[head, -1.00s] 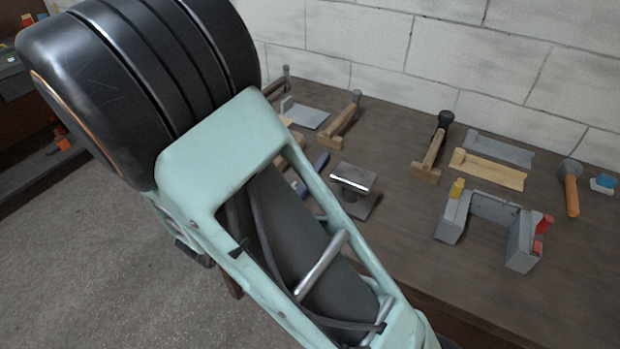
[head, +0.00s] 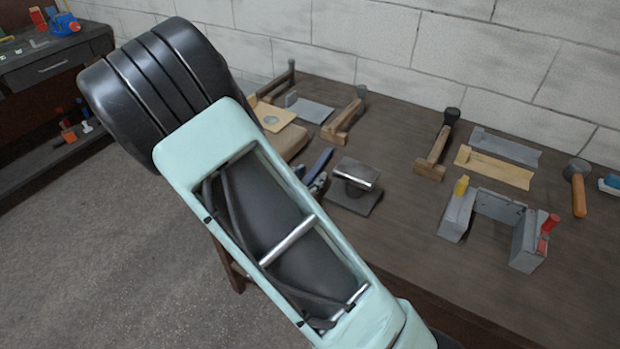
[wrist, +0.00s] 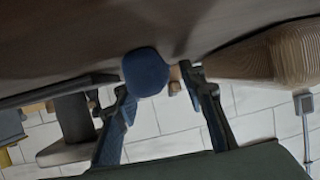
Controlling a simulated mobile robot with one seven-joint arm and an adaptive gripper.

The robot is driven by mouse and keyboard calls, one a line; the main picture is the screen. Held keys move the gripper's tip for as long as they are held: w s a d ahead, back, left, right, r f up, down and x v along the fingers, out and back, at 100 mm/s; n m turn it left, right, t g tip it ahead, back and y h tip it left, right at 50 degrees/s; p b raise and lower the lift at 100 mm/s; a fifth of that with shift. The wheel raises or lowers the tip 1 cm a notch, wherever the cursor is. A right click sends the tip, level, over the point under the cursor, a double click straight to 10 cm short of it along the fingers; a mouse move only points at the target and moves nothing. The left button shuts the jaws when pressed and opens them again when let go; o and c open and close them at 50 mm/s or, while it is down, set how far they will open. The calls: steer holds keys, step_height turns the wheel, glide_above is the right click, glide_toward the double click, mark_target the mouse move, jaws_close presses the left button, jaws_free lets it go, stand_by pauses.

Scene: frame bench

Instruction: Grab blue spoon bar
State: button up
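A blue bar (head: 319,163), likely the blue spoon bar, lies on the bench just left of the small metal anvil-like block in the head view; my arm hides part of what is around it. In the wrist view a rounded blue end (wrist: 146,72) shows between and just beyond my fingertips. My gripper (wrist: 157,84) is open, with its two dark fingers spread on either side of the blue end. I cannot tell whether a finger touches it.
The anvil-like block (head: 353,184) stands close to the bar's right. A tan block (head: 287,143) lies to its left. Wooden tools, a grey U-shaped frame (head: 497,205) and a mallet (head: 578,187) are further right. The bench (head: 400,225) is bare at front middle.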

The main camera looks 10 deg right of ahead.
steer(key=shift+w+d+f, duration=0.15)
steer(key=shift+w+d, duration=0.1)
steer(key=shift+w, duration=0.05)
steer(key=shift+c, duration=0.4)
jaws_close()
